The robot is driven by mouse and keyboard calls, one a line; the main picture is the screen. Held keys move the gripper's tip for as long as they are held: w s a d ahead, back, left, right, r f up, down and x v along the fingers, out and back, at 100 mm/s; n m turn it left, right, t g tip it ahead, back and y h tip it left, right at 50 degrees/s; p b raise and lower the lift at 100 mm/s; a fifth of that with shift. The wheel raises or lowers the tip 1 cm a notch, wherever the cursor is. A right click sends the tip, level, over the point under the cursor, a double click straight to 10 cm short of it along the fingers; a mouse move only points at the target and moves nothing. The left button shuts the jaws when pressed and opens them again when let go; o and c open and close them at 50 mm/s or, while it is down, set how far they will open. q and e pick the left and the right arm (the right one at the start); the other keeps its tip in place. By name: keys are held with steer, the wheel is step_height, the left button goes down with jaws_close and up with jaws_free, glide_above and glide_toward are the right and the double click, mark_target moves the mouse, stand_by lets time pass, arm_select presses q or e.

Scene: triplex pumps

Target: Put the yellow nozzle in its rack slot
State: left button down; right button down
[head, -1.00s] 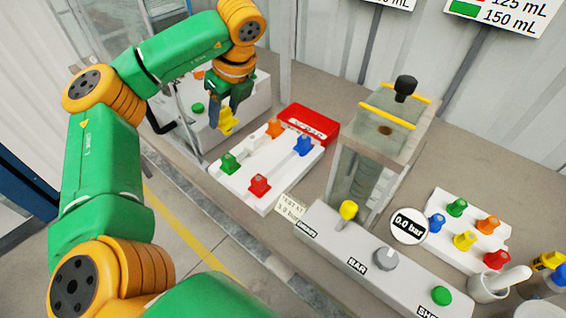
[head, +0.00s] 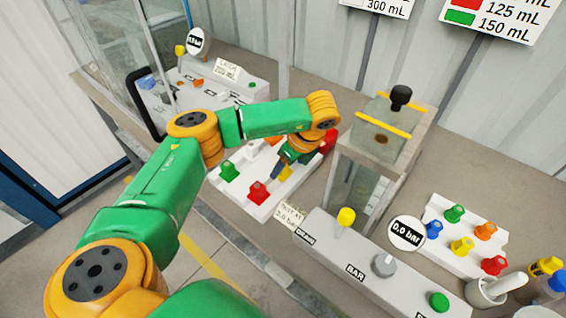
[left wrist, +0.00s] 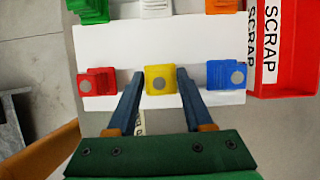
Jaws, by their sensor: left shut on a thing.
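The yellow nozzle (left wrist: 161,81) is between the fingertips of my left gripper (head: 286,166), which is shut on it. In the head view, the nozzle (head: 286,173) shows just below the fingers, over the front part of the white rack (head: 258,204). In the left wrist view, it lines up between the red nozzle (left wrist: 96,82) and the blue nozzle (left wrist: 226,75). I cannot tell whether it touches the rack or sits above it. My arm hides part of the rack in the head view. My right gripper is not in view.
A green nozzle (head: 229,172) and an orange nozzle (left wrist: 223,5) stand on the rack's other row. The red SCRAP box (left wrist: 296,60) adjoins the rack. A glass tank (head: 362,180) stands close right of my gripper. Another rack (head: 440,255) with coloured nozzles is farther right.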

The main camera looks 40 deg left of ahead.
mark_target(288, 175)
arm_select(q)
steer(key=shift+f+b, duration=0.3)
steer(key=shift+f, duration=0.05)
steer(key=shift+c, duration=1.5)
jaws_free()
steer(key=shift+r, duration=0.1)
steer(key=shift+r+p, duration=0.5)
steer(key=shift+p, duration=0.05)
steer(key=b+v, duration=0.1)
steer(key=v, duration=0.2)
steer(key=shift+w+d+f+b, duration=0.1)
steer(key=shift+b, duration=0.25)
steer(key=p+v, duration=0.1)
steer(key=v, duration=0.7)
steer(key=shift+r, duration=0.4)
